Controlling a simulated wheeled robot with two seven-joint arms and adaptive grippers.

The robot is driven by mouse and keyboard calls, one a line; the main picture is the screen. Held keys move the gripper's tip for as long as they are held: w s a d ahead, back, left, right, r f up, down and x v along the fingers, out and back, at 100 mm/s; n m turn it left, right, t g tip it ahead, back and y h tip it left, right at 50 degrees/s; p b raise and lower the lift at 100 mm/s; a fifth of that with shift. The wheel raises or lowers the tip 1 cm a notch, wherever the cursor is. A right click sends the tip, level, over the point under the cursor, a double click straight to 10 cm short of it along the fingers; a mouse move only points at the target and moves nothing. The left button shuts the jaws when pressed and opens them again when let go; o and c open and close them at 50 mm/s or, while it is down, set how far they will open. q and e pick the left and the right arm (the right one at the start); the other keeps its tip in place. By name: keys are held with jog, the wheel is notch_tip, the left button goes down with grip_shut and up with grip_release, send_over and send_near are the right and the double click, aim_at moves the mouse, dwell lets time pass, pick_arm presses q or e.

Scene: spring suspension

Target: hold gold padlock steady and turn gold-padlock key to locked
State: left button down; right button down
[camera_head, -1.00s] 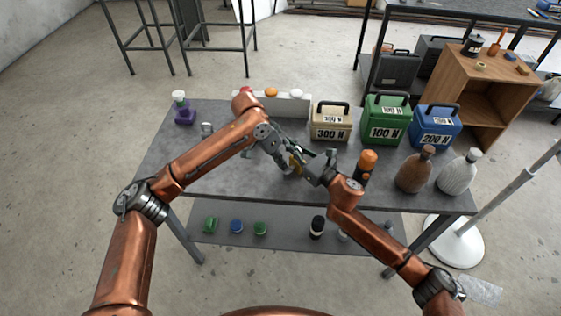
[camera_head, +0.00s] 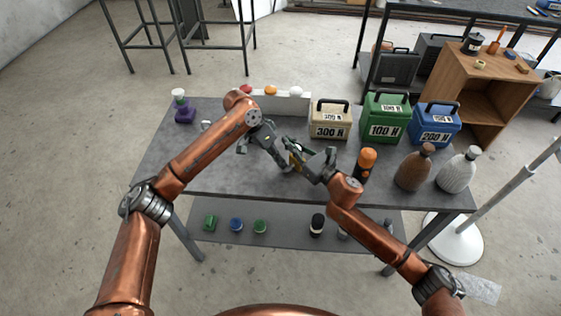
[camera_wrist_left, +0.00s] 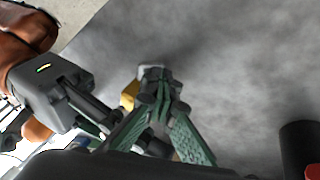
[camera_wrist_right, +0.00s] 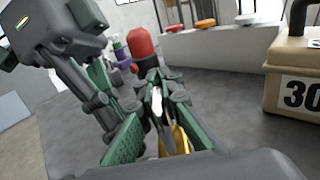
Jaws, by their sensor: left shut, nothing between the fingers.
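The gold padlock (camera_head: 295,159) is small and partly hidden between my two grippers above the table's middle. Its yellow body also shows in the left wrist view (camera_wrist_left: 129,94) and low in the right wrist view (camera_wrist_right: 179,139). My right gripper (camera_head: 300,157) appears shut on the padlock, with gold showing between its green-padded fingers. My left gripper (camera_head: 285,167) is shut and empty, its tips close beside the padlock. I cannot tell whether the tips touch the key. The key is not clearly visible, and its angle cannot be told.
The grey table (camera_head: 225,180) holds beige (camera_head: 330,120), green (camera_head: 385,118) and blue (camera_head: 436,124) weight boxes behind. An orange-topped bottle (camera_head: 366,163), a brown bottle (camera_head: 415,168) and a pale bottle (camera_head: 458,170) stand right. The left front of the tabletop is clear.

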pick_arm(q)
jog(key=shift+a+f+g+h, duration=0.1)
jog(key=shift+f+g+h, duration=0.5)
jog(key=shift+g+h, duration=0.3)
jog(key=shift+w+a+f, duration=0.1)
jog(key=shift+w+f, duration=0.1)
jog(key=shift+f, duration=0.3)
